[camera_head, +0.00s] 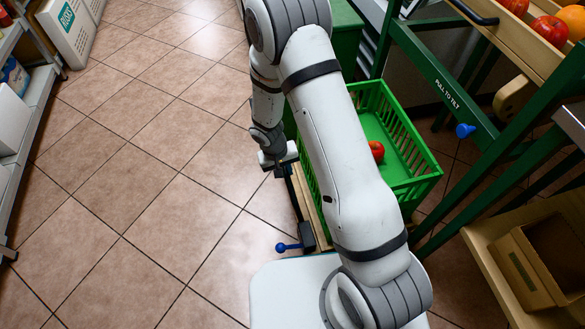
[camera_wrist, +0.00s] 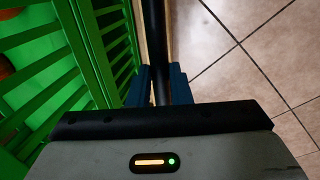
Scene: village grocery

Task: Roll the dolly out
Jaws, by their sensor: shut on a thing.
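The dolly (camera_head: 311,200) is a low wooden base, partly hidden by my arm, with a green slatted crate (camera_head: 420,181) standing on it. A dark bar runs along its left side. My gripper (camera_head: 284,168) is low at that side. In the wrist view my gripper (camera_wrist: 162,87) has its two blue fingers closed on either side of the black bar (camera_wrist: 158,45), beside the crate's slatted wall (camera_wrist: 77,35). A blue knob (camera_head: 283,247) on a dark block (camera_head: 307,237) sits at the dolly's near end. A red apple (camera_head: 376,151) lies in the crate.
Open tiled floor (camera_head: 150,170) lies to the left, up to a shelf (camera_head: 38,95). A green stand (camera_head: 468,110) marked "PULL TO TILT" is close to the crate's right. A green cabinet (camera_head: 347,40) stands behind; a cardboard box (camera_head: 525,265) sits on a wooden shelf at right.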

